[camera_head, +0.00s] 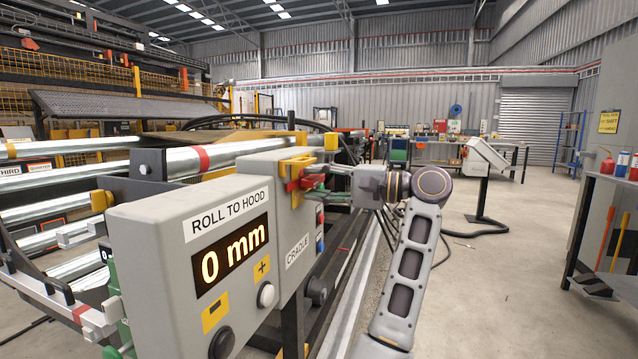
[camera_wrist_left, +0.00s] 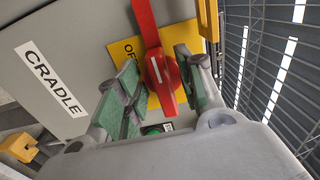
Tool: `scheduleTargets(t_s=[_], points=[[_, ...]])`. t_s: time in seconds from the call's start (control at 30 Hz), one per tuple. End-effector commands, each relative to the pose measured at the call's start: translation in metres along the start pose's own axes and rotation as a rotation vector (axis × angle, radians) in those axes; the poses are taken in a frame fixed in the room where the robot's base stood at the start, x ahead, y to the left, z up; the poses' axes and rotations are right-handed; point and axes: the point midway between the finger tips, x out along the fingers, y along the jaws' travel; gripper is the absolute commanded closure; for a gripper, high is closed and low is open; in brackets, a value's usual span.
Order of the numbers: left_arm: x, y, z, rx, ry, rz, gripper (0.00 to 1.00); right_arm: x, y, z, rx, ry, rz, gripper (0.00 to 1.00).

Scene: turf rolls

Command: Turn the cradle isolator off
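The cradle isolator is a red rotary handle (camera_wrist_left: 162,78) with a white line on a yellow plate (camera_wrist_left: 129,47), on a grey box labelled CRADLE. Part of an OFF label shows beside the handle. In the head view the red handle (camera_head: 294,184) is on the box's upper right side, partly covered. My left gripper (camera_wrist_left: 160,90) is open, with its green-padded fingers on either side of the handle. I cannot tell whether either finger touches it. In the head view the left gripper (camera_head: 316,183) is at the isolator. My right gripper is not in view.
A grey ROLL TO HOOD box (camera_head: 165,262) with a 0 mm display and plus and minus buttons stands in front. A green button (camera_wrist_left: 154,129) is close below the handle. Metal rollers (camera_head: 62,176) lie to the left. The floor (camera_head: 500,285) at right is mostly clear.

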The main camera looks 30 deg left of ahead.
Motion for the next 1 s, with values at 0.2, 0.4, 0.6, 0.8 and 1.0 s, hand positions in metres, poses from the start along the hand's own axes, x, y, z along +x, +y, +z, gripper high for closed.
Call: scheduleTargets(t_s=[0.2, 0.4, 0.6, 0.8, 1.0], points=[[-0.013, 0.0, 0.0, 0.0, 0.001, 0.0, 0.62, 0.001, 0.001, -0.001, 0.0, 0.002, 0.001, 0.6], [-0.036, 0.0, 0.0, 0.0, 0.002, 0.0, 0.62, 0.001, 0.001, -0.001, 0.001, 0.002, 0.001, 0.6], [-0.06, 0.0, 0.0, 0.001, 0.002, 0.001, 0.62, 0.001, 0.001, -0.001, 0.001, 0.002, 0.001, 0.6], [-0.073, 0.0, 0.0, 0.0, 0.001, 0.001, 0.62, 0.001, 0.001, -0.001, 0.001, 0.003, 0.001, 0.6], [-0.075, 0.001, 0.0, -0.001, 0.0, 0.001, 0.62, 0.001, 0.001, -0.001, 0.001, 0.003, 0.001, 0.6]])
